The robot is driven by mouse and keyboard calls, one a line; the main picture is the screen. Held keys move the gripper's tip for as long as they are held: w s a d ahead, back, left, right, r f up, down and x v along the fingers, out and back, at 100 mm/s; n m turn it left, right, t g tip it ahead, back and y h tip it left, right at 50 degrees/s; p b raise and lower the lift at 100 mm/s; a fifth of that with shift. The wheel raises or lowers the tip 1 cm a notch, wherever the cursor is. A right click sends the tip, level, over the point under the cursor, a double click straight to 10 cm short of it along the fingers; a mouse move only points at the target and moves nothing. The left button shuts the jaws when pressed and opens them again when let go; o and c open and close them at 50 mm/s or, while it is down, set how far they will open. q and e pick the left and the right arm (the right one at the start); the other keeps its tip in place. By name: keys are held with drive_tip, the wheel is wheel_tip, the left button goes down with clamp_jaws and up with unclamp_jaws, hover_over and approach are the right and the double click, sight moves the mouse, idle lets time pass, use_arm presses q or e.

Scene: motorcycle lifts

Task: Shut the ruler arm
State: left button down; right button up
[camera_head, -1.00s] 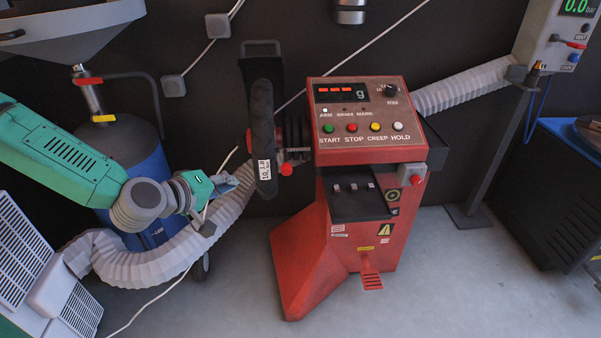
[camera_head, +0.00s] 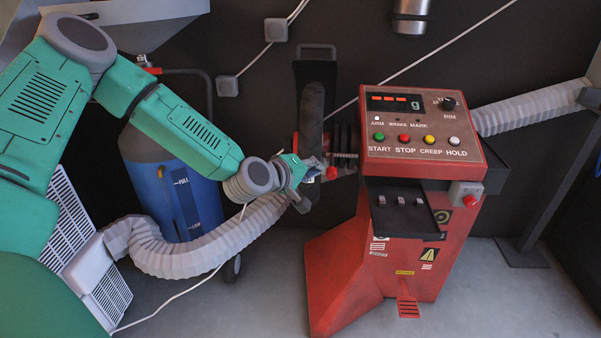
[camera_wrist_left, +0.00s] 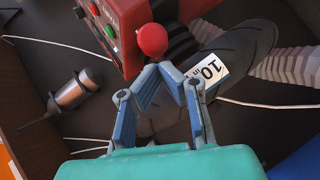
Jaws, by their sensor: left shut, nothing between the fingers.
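The red balancing machine (camera_head: 395,225) stands in the middle of the head view. A red ball knob (camera_head: 332,173) shows at its left side, below the black tyre; I take it to be the ruler arm's end, but the arm itself is mostly hidden. The knob (camera_wrist_left: 152,40) also shows in the left wrist view, just beyond the fingertips. My left gripper (camera_head: 308,183) is just left of the knob. In the wrist view its blue fingers (camera_wrist_left: 168,68) meet at the tips, shut and empty. I cannot tell whether they touch the knob. My right gripper is out of view.
The upright black tyre (camera_head: 311,118) is close above my left gripper. A pale ribbed hose (camera_head: 190,262) and a blue tank (camera_head: 170,190) lie below and behind my arm. Grey floor is clear at the front right.

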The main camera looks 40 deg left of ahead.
use_arm(q)
drive_tip(key=shift+w+d+f, duration=0.2)
drive_tip(key=shift+d, duration=0.2)
drive_tip(key=w+d, duration=0.4)
drive_tip(key=d, duration=0.2)
drive_tip(key=shift+d+b, duration=0.35)
drive_tip(key=shift+b, duration=0.05)
drive_tip(key=shift+r, duration=0.2)
